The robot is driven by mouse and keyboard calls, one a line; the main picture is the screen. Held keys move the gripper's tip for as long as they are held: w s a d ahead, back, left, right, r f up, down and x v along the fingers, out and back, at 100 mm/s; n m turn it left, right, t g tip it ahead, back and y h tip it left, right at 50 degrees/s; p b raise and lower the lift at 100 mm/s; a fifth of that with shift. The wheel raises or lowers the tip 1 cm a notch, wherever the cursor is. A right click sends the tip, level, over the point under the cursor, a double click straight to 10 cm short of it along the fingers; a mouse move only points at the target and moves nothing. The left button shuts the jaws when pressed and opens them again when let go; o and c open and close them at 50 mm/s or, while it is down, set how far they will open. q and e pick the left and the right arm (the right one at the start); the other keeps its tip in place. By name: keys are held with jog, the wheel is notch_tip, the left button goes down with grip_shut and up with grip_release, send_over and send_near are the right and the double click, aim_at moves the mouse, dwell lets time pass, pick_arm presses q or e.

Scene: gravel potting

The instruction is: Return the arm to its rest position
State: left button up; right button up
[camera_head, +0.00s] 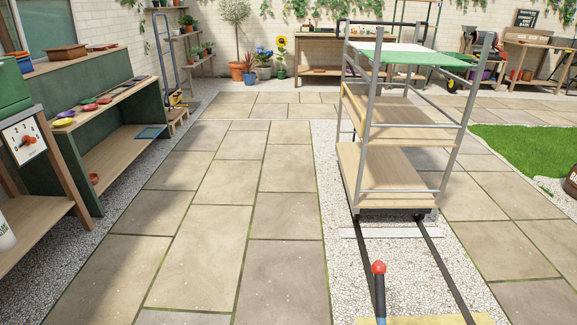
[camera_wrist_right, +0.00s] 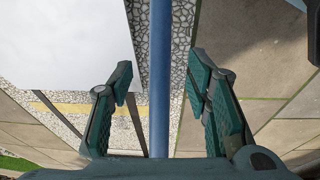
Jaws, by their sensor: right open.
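My right gripper (camera_wrist_right: 160,78) is open in the right wrist view, its two green and dark fingers spread apart. A straight blue bar (camera_wrist_right: 160,40) runs between the fingers, with a visible gap on each side. Its ends are out of view. Neither arm shows in the head view.
A wheeled-looking shelf rack (camera_head: 388,190) with a green and white top stands on dark rails (camera_head: 445,260) over gravel. Paving in the middle is clear. A pale panel (camera_wrist_right: 60,45) fills the wrist view's upper left.

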jog(key=s, duration=0.3)
jog(key=s+f, duration=0.1)
jog(key=s, duration=0.2)
jog(key=shift+s+f, duration=0.15)
jog(key=shift+s, duration=0.2)
jog(key=s+r+g+p, duration=0.1)
jog(key=s+r+p, duration=0.6)
jog(key=r+p, duration=0.3)
jog(key=s+d+r+p, duration=0.1)
jog(key=s+r+p, duration=0.6)
jog(key=p, duration=0.9)
notch_tip(320, 180, up, 3)
jog(key=shift+s+d+f+n+g, duration=0.1)
jog(key=shift+s+d+n+g, duration=0.1)
jog(key=shift+d+n+g, duration=0.15)
jog(key=shift+c, duration=1.4)
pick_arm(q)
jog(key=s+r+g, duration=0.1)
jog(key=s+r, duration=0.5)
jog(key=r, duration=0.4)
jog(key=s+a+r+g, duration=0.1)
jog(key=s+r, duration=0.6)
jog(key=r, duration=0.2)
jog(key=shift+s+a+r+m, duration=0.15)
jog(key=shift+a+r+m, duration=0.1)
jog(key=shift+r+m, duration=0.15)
pick_arm(e)
jog(key=shift+s, duration=0.1)
